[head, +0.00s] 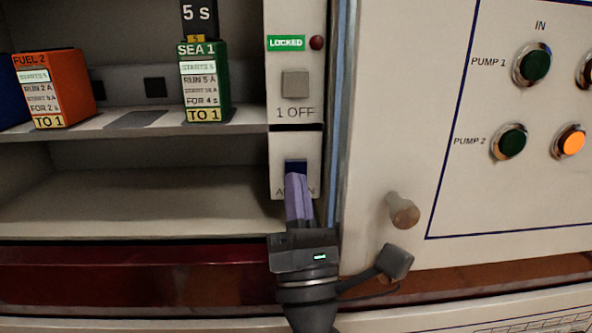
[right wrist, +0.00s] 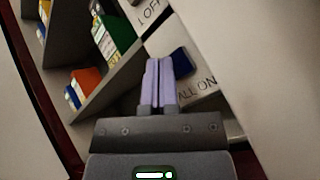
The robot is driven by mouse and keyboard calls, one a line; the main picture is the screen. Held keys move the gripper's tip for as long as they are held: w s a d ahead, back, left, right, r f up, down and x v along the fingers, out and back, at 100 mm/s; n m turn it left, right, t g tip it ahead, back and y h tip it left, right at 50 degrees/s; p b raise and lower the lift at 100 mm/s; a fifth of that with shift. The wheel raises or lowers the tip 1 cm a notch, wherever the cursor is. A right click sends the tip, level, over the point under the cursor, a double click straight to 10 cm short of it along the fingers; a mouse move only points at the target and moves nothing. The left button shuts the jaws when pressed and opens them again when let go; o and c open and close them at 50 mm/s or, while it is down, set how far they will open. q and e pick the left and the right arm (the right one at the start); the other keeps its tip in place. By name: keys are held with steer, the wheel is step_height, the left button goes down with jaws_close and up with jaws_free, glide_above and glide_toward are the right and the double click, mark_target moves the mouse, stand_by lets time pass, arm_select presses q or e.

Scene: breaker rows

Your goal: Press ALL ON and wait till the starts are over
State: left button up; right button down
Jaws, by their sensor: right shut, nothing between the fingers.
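The ALL ON button (head: 296,166) is a dark blue square on the narrow white panel, and its label is partly covered by my gripper in the head view. It also shows in the right wrist view (right wrist: 181,62), beside the lettering ALL ON. My right gripper (head: 297,178) is shut and empty, its purple fingers pointing at the button. In the right wrist view the fingertips (right wrist: 159,64) overlap the button's left edge; I cannot tell whether they touch it. A green SEA 1 block (head: 222,85) and an orange FUEL 2 block (head: 76,86) stand on the upper shelf. My left gripper is not in view.
Above are the 1 OFF button (head: 295,85), a green LOCKED sign (head: 286,43) and a dark red lamp (head: 317,42). A "5 s" display (head: 198,14) stands over SEA 1. A knob (head: 403,211) juts out at right, below the pump panel with a lit orange lamp (head: 573,142).

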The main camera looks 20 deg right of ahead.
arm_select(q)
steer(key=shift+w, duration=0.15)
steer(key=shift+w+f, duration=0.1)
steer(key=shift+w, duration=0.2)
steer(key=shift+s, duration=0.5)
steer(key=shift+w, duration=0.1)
arm_select(e)
steer(key=shift+w, duration=0.1)
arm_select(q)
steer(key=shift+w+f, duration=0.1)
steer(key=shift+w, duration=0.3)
arm_select(e)
steer(key=shift+w+d, duration=0.15)
steer(key=shift+w, duration=0.15)
